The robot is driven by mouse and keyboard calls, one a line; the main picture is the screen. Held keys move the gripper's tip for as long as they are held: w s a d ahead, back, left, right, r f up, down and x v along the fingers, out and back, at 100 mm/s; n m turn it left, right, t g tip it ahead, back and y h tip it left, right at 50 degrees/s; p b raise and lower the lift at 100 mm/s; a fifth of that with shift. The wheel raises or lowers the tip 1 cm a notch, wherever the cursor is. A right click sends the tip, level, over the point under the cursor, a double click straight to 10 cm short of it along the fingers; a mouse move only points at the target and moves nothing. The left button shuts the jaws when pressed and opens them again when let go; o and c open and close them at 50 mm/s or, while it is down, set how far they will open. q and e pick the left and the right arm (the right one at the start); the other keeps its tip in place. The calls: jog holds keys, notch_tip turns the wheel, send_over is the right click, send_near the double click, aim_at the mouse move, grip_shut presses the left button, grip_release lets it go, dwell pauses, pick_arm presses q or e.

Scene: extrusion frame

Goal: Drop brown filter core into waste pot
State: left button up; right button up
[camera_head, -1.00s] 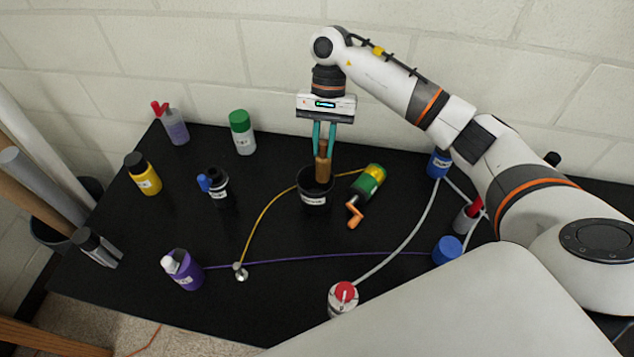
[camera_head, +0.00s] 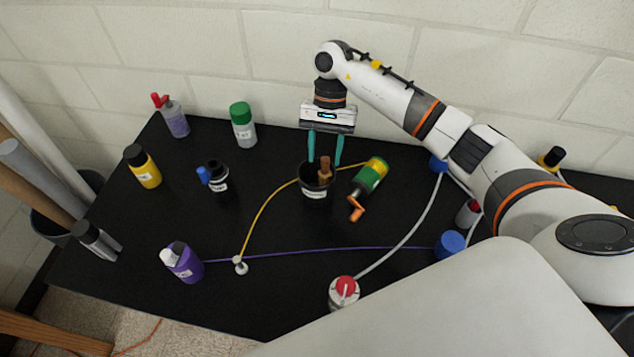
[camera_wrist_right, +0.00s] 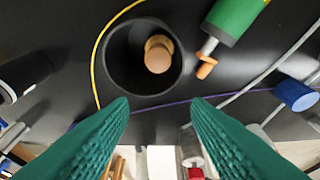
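The brown filter core (camera_head: 325,171) stands inside the black waste pot (camera_head: 315,197), its top showing above the rim and leaning to the right side. In the right wrist view, the core (camera_wrist_right: 158,54) lies within the pot's round opening, and the pot's rim (camera_wrist_right: 110,75) is all around it. My right gripper (camera_head: 325,163) is open and empty above the pot, its two teal fingers apart. The fingers (camera_wrist_right: 160,105) are also spread with nothing between them in the right wrist view. My left gripper is not in view.
A green and yellow canister with an orange crank (camera_head: 370,178) lies close to the pot's right. A yellow cord (camera_head: 262,213) runs by the pot's left. A dark bottle with a blue part (camera_head: 216,181) stands farther left.

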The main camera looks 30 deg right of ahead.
jog(key=shift+w+d+r, duration=0.1)
jog(key=shift+w+r, duration=0.05)
jog(key=shift+r, duration=0.15)
jog(key=b+v, duration=0.2)
jog(key=v, duration=0.9)
jog(key=shift+r, duration=0.15)
